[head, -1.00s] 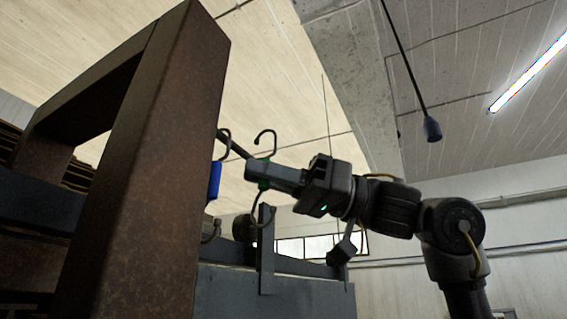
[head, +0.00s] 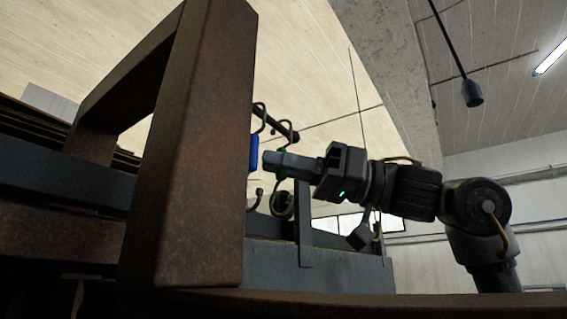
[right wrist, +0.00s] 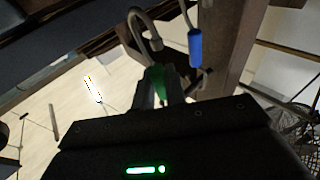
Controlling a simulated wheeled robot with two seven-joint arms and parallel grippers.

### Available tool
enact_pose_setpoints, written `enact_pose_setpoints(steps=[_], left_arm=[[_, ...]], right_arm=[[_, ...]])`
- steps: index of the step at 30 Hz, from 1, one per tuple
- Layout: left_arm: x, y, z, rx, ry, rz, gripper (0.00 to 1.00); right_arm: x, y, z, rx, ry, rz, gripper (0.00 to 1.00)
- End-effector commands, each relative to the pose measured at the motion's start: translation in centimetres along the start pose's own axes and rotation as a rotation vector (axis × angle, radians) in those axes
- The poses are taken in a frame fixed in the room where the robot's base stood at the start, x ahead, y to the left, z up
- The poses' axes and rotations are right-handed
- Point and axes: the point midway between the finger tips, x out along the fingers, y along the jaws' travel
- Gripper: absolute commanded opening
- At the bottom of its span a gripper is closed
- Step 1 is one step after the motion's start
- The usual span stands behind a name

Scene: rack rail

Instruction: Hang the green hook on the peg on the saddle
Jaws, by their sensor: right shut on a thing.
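My right gripper (head: 270,162) is shut on the green hook (head: 283,150), holding its green middle. The hook's dark upper curl rises above the fingers, beside the free end of the dark peg (head: 275,122). In the head view the curl overlaps the peg's end; I cannot tell whether it is around it or touching it. In the right wrist view the green grip (right wrist: 158,78) sits between the fingers (right wrist: 160,92), with the grey curl beyond. A blue hook (head: 253,152) hangs farther in on the peg, partly behind the post. My left gripper is not in view.
A thick rusty post (head: 195,150) stands close on the left. A grey-blue upright (head: 304,225) and wall (head: 330,268) are below the gripper. A dark pendant (head: 472,93) hangs at upper right. Space right of the peg is open.

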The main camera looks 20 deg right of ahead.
Motion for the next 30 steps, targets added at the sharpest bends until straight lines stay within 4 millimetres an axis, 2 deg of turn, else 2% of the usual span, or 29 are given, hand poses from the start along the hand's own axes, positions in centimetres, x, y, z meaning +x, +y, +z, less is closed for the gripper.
enact_pose_setpoints(steps=[17,18,23,30], left_arm=[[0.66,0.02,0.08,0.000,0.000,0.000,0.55],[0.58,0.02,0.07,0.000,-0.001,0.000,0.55],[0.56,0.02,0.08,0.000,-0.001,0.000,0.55],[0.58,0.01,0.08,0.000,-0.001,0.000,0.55]], right_arm=[[-0.14,-0.01,0.66,0.000,0.000,0.000,0.00],[-0.13,-0.02,0.57,0.000,0.000,0.000,0.17],[-0.12,-0.01,0.56,0.000,0.000,0.000,0.38],[-0.13,-0.01,0.58,0.000,0.000,0.000,0.38]])
